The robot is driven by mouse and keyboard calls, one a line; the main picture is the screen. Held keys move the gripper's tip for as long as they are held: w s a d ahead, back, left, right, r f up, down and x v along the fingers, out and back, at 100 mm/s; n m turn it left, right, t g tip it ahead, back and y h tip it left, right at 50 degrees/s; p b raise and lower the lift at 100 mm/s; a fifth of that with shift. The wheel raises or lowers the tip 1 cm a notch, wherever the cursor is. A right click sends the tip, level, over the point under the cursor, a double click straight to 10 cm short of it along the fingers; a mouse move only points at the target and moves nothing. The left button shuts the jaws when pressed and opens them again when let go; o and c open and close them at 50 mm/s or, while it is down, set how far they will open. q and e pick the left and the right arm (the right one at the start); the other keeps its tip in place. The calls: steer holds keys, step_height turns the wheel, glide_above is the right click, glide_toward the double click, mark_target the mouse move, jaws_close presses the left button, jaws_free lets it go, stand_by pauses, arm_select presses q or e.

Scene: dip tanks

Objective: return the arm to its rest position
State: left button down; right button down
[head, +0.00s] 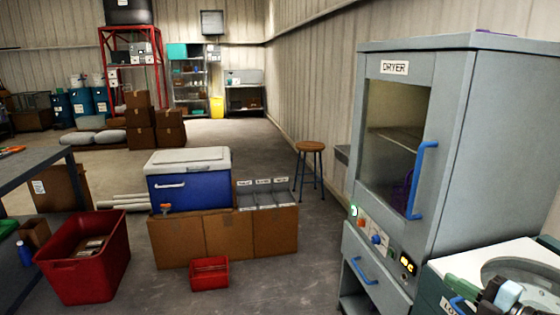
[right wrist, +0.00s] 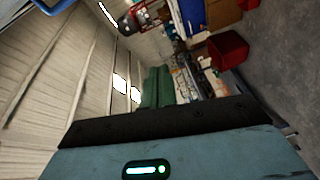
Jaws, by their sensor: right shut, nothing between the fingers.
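My right gripper (head: 489,292) shows at the lower right of the head view, in front of the white round-topped machine (head: 532,250). It is shut with nothing in it. In the right wrist view, a teal casing (right wrist: 185,158) with a black edge and a lit indicator fills the bottom, and no held object shows. My left gripper is in neither view.
The grey dryer (head: 480,130) stands close at the right, its door shut and its blue handle (head: 420,180) sticking out. A blue cooler (head: 188,190), red bin (head: 92,262), small red tray (head: 209,275) and stool (head: 311,148) stand farther left. Floor between them and the dryer is clear.

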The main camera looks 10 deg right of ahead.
steer(key=s+a+f+m+g+h, duration=0.1)
steer(key=s+a+f+m+h, duration=0.3)
steer(key=f, duration=0.6)
steer(key=s+a+f+m+g, duration=0.1)
steer(key=s+a+f+m, duration=0.1)
steer(key=s+f+m, duration=0.55)
steer(key=s+a+f+m+g, duration=0.4)
steer(key=s+a+f+m, duration=0.2)
steer(key=s+a+f, duration=0.7)
steer(key=a+f, duration=0.1)
steer(key=a, duration=0.2)
steer(key=shift+a+f+m+h, duration=0.2)
steer(key=shift+a+m+h, duration=0.1)
steer(key=shift+m+h, duration=0.1)
steer(key=shift+a, duration=0.1)
